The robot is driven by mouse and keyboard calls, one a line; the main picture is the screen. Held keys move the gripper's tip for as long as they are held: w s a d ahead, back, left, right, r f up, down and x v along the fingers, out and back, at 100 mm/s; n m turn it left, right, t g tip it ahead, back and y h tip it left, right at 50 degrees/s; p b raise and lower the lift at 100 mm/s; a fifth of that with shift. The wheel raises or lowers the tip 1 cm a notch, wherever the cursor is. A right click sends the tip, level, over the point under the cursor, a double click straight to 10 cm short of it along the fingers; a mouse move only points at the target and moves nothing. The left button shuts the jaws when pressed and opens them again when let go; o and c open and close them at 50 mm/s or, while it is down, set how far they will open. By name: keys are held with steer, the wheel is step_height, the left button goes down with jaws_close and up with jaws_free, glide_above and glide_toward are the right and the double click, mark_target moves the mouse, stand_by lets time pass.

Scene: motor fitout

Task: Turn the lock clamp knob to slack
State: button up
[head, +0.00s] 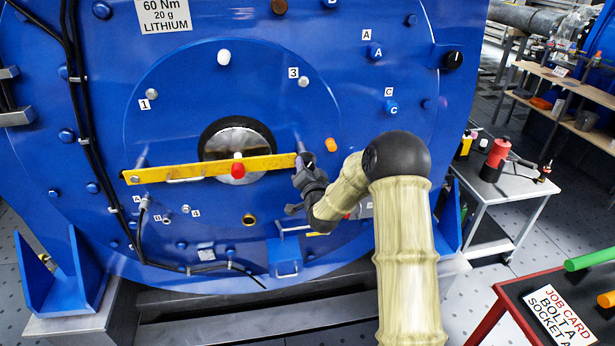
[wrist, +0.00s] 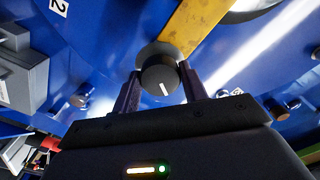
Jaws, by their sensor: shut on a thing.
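A black round knob (head: 308,159) with a white pointer line sits at the right end of a yellow bar (head: 215,168) across the blue motor face. In the wrist view the knob (wrist: 158,75) lies between my two dark fingers, and its white line points down and slightly right. My gripper (head: 301,167) is shut on this knob; it also shows in the wrist view (wrist: 160,90). No label on the knob is readable. A second black knob with a white mark (head: 452,60) is at the upper right of the blue face.
Several bolts and a black cable (head: 92,150) are on the blue face. A side table (head: 500,190) holds a red bottle. A job card (head: 560,315) lies on a tray at lower right.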

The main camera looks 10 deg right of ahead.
steer(key=shift+f+n+b, duration=0.15)
steer(key=shift+n+b, duration=1.15)
steer(key=shift+n, duration=0.35)
steer(key=shift+f+n+b, duration=0.1)
steer(key=shift+n+b, duration=1.15)
steer(key=shift+n, duration=0.4)
steer(key=o, duration=1)
steer(key=shift+r, duration=0.15)
steer(key=shift+s, duration=0.1)
steer(key=s+b, duration=0.1)
steer(key=s, duration=1.6)
steer(key=shift+s+b, duration=0.15)
steer(key=shift+b, duration=0.15)
